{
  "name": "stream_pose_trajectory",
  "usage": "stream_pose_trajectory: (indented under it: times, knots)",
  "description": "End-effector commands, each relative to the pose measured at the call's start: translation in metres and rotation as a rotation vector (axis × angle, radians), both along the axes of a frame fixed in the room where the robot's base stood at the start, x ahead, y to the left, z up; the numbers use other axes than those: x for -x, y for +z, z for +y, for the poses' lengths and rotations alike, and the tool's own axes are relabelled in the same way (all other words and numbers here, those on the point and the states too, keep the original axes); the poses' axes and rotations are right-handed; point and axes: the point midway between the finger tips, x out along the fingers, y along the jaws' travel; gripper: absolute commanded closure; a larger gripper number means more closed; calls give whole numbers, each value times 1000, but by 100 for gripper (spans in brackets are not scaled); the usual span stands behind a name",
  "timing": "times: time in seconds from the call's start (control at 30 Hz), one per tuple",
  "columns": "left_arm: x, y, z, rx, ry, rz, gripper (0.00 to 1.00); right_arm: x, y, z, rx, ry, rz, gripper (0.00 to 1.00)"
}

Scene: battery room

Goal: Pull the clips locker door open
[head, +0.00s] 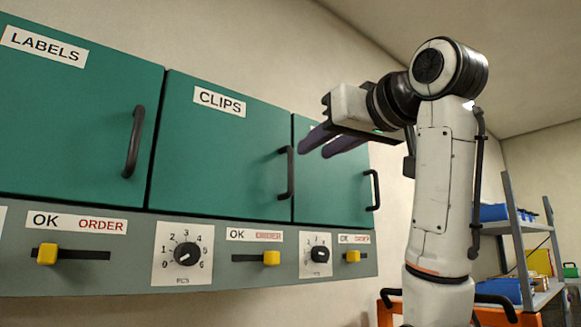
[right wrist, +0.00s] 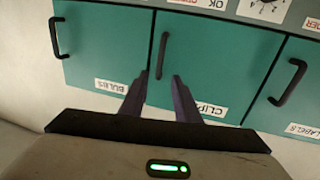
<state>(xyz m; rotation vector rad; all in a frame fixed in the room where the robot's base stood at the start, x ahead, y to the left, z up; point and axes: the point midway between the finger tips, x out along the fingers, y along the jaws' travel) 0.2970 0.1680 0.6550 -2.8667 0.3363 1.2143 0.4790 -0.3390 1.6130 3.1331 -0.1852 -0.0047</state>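The clips locker door (head: 222,145) is green, labelled CLIPS, and looks closed, flush with its neighbours. Its dark bar handle (head: 287,173) is upright near the door's right edge. My right gripper (head: 313,150) is open and empty, its two dark fingers pointing at the lockers close to that handle. In the right wrist view, which shows the lockers upside down, the clips handle (right wrist: 162,56) lies just beyond and between the two fingertips (right wrist: 161,76). No contact with the handle shows. My left gripper is not in view.
The labels locker (head: 65,125) is on the left and the bulbs locker (right wrist: 105,50) on the other side, both closed with similar handles. Below runs a grey panel with dials (head: 186,254) and yellow sliders (head: 271,258). A shelf rack (head: 520,230) stands at the right.

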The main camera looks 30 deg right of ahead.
Motion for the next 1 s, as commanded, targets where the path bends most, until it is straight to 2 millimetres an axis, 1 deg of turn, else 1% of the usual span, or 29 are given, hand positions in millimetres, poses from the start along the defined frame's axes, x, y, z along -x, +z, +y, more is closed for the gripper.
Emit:
stream_pose_trajectory:
  times: [0.07, 0.17, 0.4, 0.5, 0.6, 0.77, 1.0]
  knots:
    - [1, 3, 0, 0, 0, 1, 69, -5, 3, -1, -1, 0, 0, 71]
    - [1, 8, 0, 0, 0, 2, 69, -20, 3, -3, -1, 0, 2, 71]
    - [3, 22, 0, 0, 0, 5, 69, -66, 3, -8, -1, 0, 2, 71]
    - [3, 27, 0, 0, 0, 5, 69, -81, 3, -10, -1, 0, 2, 71]
    - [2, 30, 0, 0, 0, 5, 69, -91, 2, -11, 0, 0, 1, 71]
    - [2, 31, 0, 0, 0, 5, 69, -99, 2, -12, 0, 0, -1, 71]
    - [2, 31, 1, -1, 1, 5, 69, -99, 1, -12, 0, 0, -2, 71]
